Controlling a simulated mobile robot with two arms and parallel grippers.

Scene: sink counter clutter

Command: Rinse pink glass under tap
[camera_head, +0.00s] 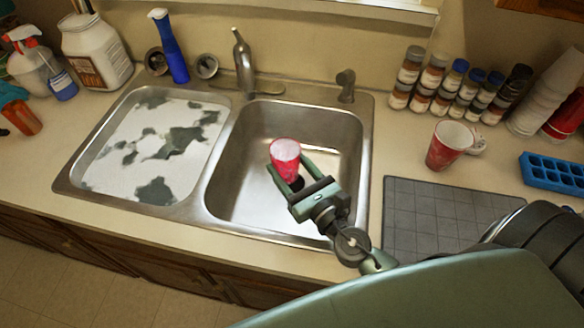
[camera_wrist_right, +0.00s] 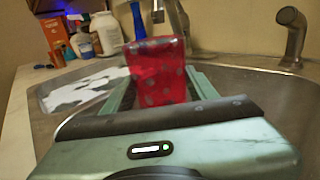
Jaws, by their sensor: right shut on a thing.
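The pink glass (camera_head: 285,157) is a red-pink cup with pale spots. My right gripper (camera_head: 286,174) is shut on it and holds it over the right sink basin (camera_head: 250,190). In the right wrist view the glass (camera_wrist_right: 158,72) stands about upright between the fingers. The tap (camera_head: 243,66) rises behind the sink, between the two basins, behind and left of the glass. No water shows coming from it. The tap also shows in the right wrist view (camera_wrist_right: 176,18). My left gripper is not in view.
The left basin (camera_head: 205,190) holds white and grey patches. A blue bottle (camera_head: 170,50) and a side sprayer (camera_head: 346,86) stand behind the sink. A red cup (camera_head: 447,147), spice jars (camera_head: 433,75), a grey mat (camera_head: 440,205) and a blue tray (camera_head: 553,174) are at the right.

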